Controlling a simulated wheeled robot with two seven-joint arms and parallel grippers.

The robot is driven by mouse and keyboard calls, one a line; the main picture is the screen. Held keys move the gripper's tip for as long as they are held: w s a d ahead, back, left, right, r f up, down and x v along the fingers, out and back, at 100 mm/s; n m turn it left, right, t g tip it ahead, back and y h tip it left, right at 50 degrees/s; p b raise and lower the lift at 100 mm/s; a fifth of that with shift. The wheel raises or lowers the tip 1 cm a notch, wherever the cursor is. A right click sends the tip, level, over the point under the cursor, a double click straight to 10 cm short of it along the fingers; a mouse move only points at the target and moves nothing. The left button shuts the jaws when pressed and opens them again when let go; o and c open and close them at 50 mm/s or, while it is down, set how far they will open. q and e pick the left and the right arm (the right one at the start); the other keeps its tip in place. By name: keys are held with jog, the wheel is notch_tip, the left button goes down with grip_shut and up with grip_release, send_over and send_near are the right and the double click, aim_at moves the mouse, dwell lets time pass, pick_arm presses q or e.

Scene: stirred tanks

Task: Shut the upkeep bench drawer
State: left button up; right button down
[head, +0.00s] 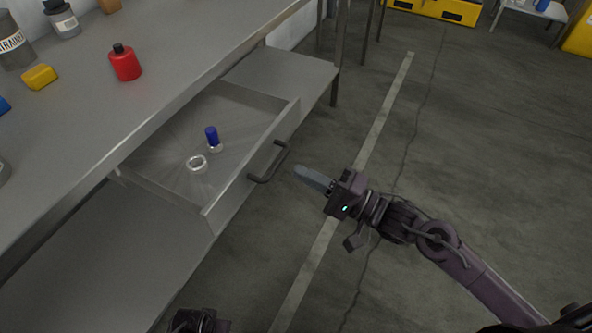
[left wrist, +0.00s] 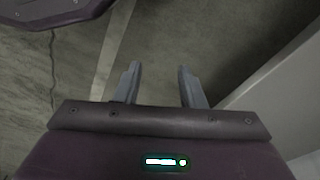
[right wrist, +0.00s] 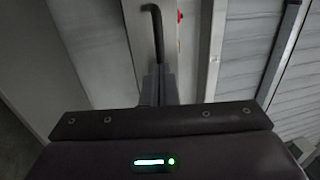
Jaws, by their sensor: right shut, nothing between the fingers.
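The bench drawer (head: 262,172) is pulled out under the bench top, with its open inside showing. Its dark bar handle (head: 268,164) is on the front face. The handle also shows in the right wrist view (right wrist: 157,35), just beyond the fingertips. My right gripper (head: 300,171) is shut and empty, a little to the right of the handle and pointing at it; a small gap shows in the head view. My left gripper (left wrist: 157,72) is open and empty, over the floor in the left wrist view. Only a dark part of the left arm shows at the head view's bottom edge.
A metal ring (head: 197,163) and a small blue-capped item (head: 212,138) are in the drawer. A red bottle (head: 125,63) and a yellow block (head: 39,77) stand on the bench top (head: 180,50). A lower shelf (head: 285,75) lies beyond the drawer. The floor at right is clear.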

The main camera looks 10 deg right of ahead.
pick_arm(q)
jog(key=shift+w+d+r, duration=0.1)
jog(key=shift+r, duration=0.3)
pick_arm(e)
jog(key=shift+x, duration=1.3)
